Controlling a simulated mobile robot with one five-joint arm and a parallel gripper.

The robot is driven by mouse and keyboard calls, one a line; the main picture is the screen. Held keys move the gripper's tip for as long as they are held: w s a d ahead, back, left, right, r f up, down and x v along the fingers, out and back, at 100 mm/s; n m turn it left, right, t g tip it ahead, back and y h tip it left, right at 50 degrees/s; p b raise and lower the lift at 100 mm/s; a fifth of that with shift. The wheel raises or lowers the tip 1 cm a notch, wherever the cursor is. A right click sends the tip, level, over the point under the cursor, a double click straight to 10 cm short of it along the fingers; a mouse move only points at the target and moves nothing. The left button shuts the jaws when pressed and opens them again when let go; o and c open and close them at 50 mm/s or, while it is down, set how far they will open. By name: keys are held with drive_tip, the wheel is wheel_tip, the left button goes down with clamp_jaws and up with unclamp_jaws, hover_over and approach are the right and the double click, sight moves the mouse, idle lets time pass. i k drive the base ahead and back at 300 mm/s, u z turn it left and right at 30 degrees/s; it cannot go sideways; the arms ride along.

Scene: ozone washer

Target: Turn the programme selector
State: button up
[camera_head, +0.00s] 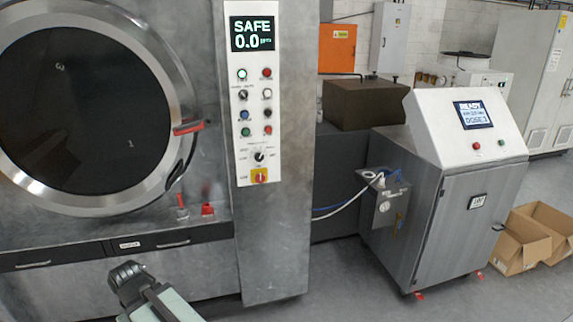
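The likely programme selector (259,156) is a small black rotary knob with a pale pointer, low on the white control panel (275,92). Small labels surround it, too small to read. The panel is on the front of the large grey metal washer (220,110). My gripper (124,274) is dark and shows at the bottom left, in front of the drawers. In the picture it is well below and left of the knob, apart from it. Its fingers are not clear enough to tell open from shut.
A cabinet (440,220) reading READY stands right, with cardboard boxes (522,250) beyond.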

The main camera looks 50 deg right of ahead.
sight(259, 156)
drive_tip(key=u, duration=0.2)
drive_tip(key=i, duration=0.9)
drive_tip(key=z, duration=0.1)
